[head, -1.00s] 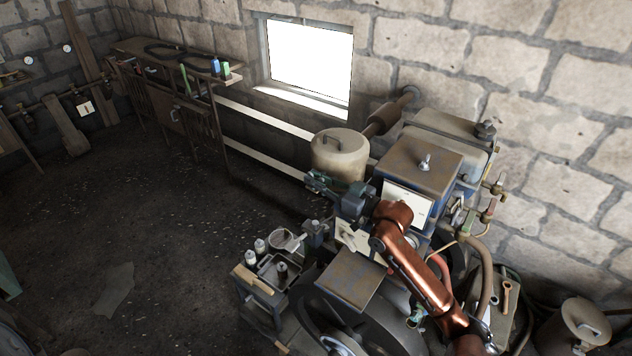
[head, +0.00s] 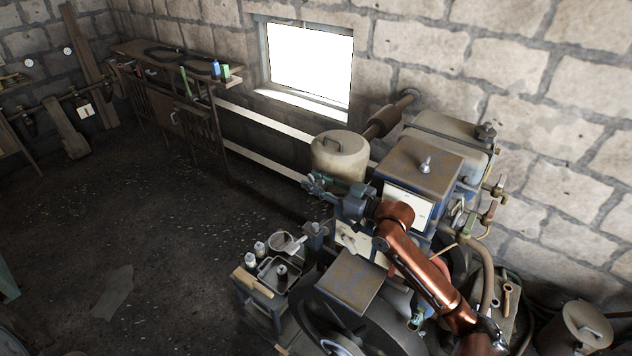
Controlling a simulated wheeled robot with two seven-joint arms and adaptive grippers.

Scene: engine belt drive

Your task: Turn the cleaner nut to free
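A small metal wing nut (head: 425,164) stands on the rusty top of the blue box on the engine (head: 415,160); I take it for the cleaner nut, but cannot be sure. My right gripper (head: 314,185) is at the end of the copper-coloured arm, left of the box and in front of the pale lidded drum (head: 340,150). It points left, apart from the wing nut. Its fingers are small and dark, so their opening is unclear. I see nothing held in it. My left gripper is not in view.
A small stand (head: 262,285) with bottles and a tray is below the gripper. The large flywheel (head: 375,320) and a rusty plate (head: 350,280) lie under my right arm. Pipes and valves (head: 490,210) line the engine's right side. Floor at left is mostly clear.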

